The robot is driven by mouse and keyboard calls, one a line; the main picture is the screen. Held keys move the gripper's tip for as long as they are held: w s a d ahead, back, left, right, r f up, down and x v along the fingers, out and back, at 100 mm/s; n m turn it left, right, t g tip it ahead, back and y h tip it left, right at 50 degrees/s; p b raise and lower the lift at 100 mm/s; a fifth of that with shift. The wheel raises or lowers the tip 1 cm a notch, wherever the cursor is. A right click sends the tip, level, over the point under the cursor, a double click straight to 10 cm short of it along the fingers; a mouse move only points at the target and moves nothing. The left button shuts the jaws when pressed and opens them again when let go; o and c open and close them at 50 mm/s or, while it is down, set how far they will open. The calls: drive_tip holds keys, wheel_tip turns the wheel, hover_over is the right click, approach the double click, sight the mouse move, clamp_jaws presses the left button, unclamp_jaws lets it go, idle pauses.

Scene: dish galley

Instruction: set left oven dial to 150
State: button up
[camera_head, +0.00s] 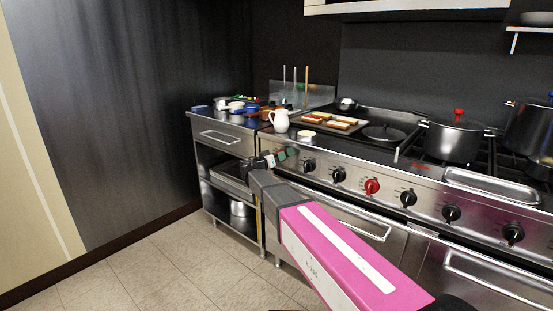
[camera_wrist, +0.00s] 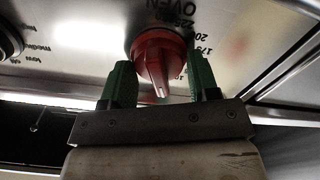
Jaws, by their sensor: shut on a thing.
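In the wrist view a red dial (camera_wrist: 157,48) sits on the steel panel, with OVEN and numbers such as 200 and 175 printed around it. Its raised grip points down in the picture, between the green fingers of my gripper (camera_wrist: 162,84). My gripper is shut on the dial, one finger on each side. The 150 mark cannot be made out. In the head view my gripper (camera_head: 286,154) is at the left end of the range's front panel, and it hides this dial there.
Another red dial (camera_head: 372,186) and several black knobs line the panel (camera_head: 429,194). A tray of bread (camera_head: 331,123), a white jug (camera_head: 280,120) and a pot (camera_head: 453,138) stand above it. Oven handles jut out below. The tiled floor at the left is clear.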

drive_tip(key=n, duration=0.6)
drive_tip(key=shift+w+a+f+n, duration=0.1)
drive_tip(key=shift+n, duration=0.2)
drive_tip(key=n, duration=0.6)
drive_tip(key=shift+f, duration=0.15)
drive_tip(key=shift+n, duration=0.3)
drive_tip(key=o, duration=0.9)
drive_tip(key=v, duration=1.1)
drive_tip(key=shift+w, duration=0.1)
